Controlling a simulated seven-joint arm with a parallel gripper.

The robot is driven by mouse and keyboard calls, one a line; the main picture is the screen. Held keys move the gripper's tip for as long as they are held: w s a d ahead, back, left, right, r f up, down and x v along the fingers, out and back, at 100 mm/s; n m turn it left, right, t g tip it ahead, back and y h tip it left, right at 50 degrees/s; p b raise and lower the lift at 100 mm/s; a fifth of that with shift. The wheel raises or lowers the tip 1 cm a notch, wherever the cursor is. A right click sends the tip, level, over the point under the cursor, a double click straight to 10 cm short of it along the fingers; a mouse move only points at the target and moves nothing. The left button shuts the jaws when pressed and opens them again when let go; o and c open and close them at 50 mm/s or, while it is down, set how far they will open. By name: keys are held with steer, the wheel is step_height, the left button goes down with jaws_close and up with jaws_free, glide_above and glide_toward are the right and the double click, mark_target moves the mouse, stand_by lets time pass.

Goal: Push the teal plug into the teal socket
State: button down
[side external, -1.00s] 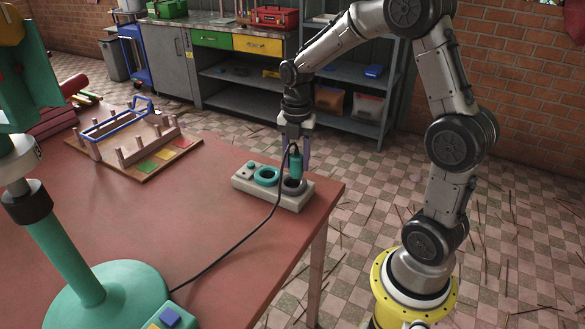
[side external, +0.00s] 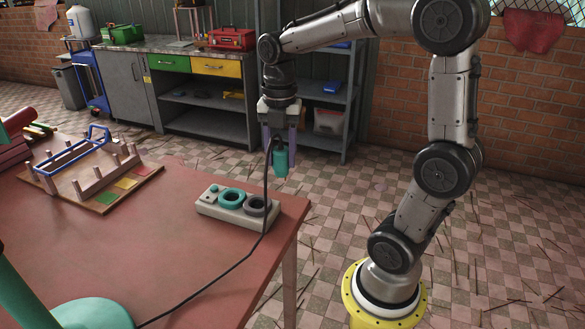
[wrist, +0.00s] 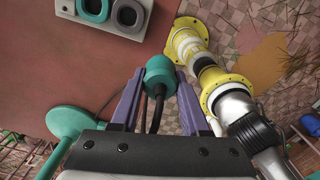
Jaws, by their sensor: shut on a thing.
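The teal plug (side external: 281,162) hangs upright from my gripper (side external: 281,140), its black cable trailing down to the table. My gripper is shut on it, and the plug is in the air above and a little right of the socket block (side external: 215,210). In the wrist view the plug (wrist: 159,72) shows between the purple fingers (wrist: 157,95). The light block carries a teal-ringed socket (side external: 231,197) in the middle and a grey-ringed socket (side external: 257,205) at its right end. The wrist view shows both rings, the teal socket (wrist: 93,9) at the top left, apart from the plug.
The block sits near the right edge of the red table (side external: 150,240). A pegged board with a blue frame (side external: 88,150) stands at the left. A teal round base (side external: 92,314) is at the front left. The black cable (side external: 215,285) crosses the table.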

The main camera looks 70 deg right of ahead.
steer(key=w+d+f, duration=0.1)
steer(key=w+d, duration=0.2)
steer(key=w, duration=0.8)
glide_above(232, 201)
step_height(232, 201, down, 5)
steer(key=shift+s+f, duration=0.1)
steer(key=shift+f, duration=3.05)
steer(key=shift+f, duration=1.5)
steer(key=shift+c, duration=1.6)
jaws_free()
steer(key=shift+r, duration=0.1)
